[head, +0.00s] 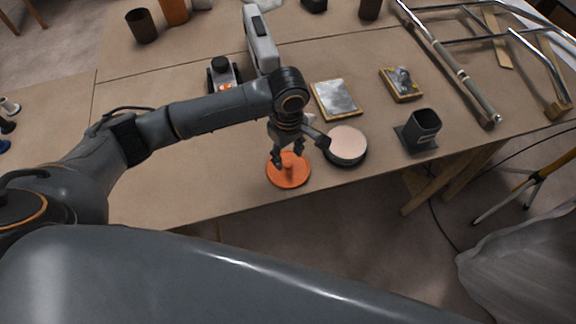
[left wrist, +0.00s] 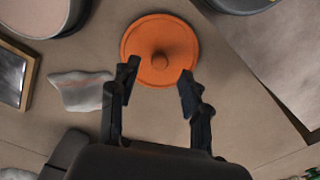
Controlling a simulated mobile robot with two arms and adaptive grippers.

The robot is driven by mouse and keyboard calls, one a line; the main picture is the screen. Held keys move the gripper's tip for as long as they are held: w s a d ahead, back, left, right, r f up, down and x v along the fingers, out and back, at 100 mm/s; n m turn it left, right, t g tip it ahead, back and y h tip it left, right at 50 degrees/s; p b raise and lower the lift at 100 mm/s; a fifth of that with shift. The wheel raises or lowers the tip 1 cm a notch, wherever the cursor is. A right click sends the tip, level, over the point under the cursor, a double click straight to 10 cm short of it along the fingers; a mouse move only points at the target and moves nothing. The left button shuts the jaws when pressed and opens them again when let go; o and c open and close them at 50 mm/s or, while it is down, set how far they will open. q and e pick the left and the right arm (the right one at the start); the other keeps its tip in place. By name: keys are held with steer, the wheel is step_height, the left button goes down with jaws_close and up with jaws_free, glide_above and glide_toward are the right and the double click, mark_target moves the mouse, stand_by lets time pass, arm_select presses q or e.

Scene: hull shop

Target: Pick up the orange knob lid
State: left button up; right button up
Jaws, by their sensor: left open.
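The orange knob lid (head: 289,177) is a flat round disc with a small knob in its middle. It lies on the brown table near the front edge. In the left wrist view the lid (left wrist: 160,38) is at the top centre, just past the fingertips. My left gripper (head: 288,160) is over the lid with its fingers pointing down. In the left wrist view its two black fingers (left wrist: 157,80) are spread apart with nothing between them, on either side below the knob. The lid is not held. My right gripper is not seen in either view.
A round pot with a pale top (head: 347,143) stands close to the right of the lid. A dark square cup (head: 424,125) and framed plates (head: 336,99) are farther right and back. A metal tube frame (head: 455,70) lies at the back right. The tabletop left of the lid is clear.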

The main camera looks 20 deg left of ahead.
mark_target(288, 164)
arm_select(q)
step_height(288, 164, down, 3)
steer(key=shift+r, duration=0.2)
steer(key=shift+f, duration=0.35)
steer(key=shift+c, duration=0.2)
jaws_close()
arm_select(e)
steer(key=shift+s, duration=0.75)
